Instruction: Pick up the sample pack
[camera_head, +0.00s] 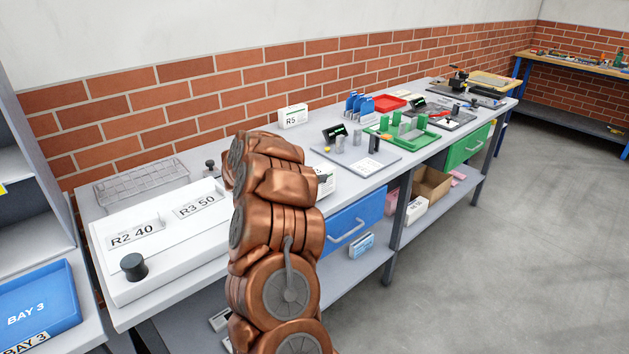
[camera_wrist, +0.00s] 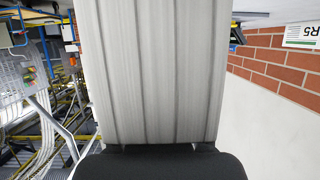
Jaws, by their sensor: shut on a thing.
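My gripper (camera_wrist: 160,163) shows as dark parts at the bottom of the wrist view. It is shut on a pale grey, ribbed thing, seemingly the sample pack (camera_wrist: 150,75), which fills the middle of that view very close to the lens. Its far end and any label are out of sight there. In the head view my copper-coloured arm hides the gripper. A white piece with dark print (camera_head: 327,183) peeks out right of the arm; I cannot tell whether it is the held pack.
The long grey bench (camera_head: 380,178) runs along a brick wall. A white case (camera_head: 160,243) with a black knob stands left of my arm, a wire rack (camera_head: 140,183) behind it. A white R5 box (camera_head: 293,116), a green tray (camera_head: 402,134) and instruments stand to the right. Floor at right is clear.

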